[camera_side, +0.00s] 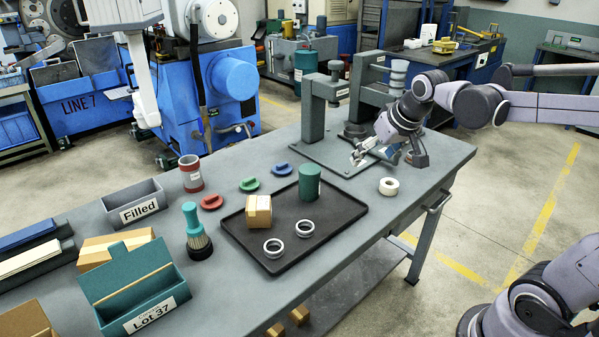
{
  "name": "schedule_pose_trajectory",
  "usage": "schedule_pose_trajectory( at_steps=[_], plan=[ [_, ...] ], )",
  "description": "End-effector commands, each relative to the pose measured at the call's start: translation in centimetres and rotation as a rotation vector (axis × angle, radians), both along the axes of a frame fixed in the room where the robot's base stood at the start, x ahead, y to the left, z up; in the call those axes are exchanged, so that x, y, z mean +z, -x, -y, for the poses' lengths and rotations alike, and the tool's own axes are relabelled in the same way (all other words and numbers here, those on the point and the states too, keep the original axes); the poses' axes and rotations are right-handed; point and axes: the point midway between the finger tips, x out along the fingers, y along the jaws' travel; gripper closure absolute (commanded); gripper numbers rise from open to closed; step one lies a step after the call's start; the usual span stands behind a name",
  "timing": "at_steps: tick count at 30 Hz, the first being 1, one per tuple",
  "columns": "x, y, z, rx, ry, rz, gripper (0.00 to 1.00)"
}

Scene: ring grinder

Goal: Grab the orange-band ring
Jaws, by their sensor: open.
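Two silvery rings lie flat on the black tray (345,212): a front ring (264,247) and a back ring (297,228). They lie close together, and no orange band can be made out on either at this size. My gripper (358,157) is open at the far right of the bench, above the grey base plate of a press stand. It is well behind and to the right of the rings. The space between its fingers looks empty.
A cardboard box (258,213) and green cylinder (309,182) stand on the tray beside the rings. A brush (196,232) stands left of the tray. A white roll (389,186) lies right of it. The press stand (313,110) rises behind.

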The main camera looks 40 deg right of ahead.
Motion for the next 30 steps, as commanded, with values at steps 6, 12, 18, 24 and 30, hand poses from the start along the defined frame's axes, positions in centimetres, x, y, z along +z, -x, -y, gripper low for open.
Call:
schedule_pose_trajectory(
  at_steps=[6,12,18,24,30],
  plan=[
    [0.3,-4.2,8.2,-0.183,-0.018,-0.038,0.20],
    [-0.9,-6.5,16.4,-0.348,-0.038,-0.069,0.20],
    [-3.5,-7.2,25.1,-0.511,-0.058,-0.097,0.20],
    [-6.3,-6.5,31.8,-0.636,-0.077,-0.118,0.20],
    [-7.8,-6.0,34.4,-0.685,-0.085,-0.127,0.20]
  ],
)
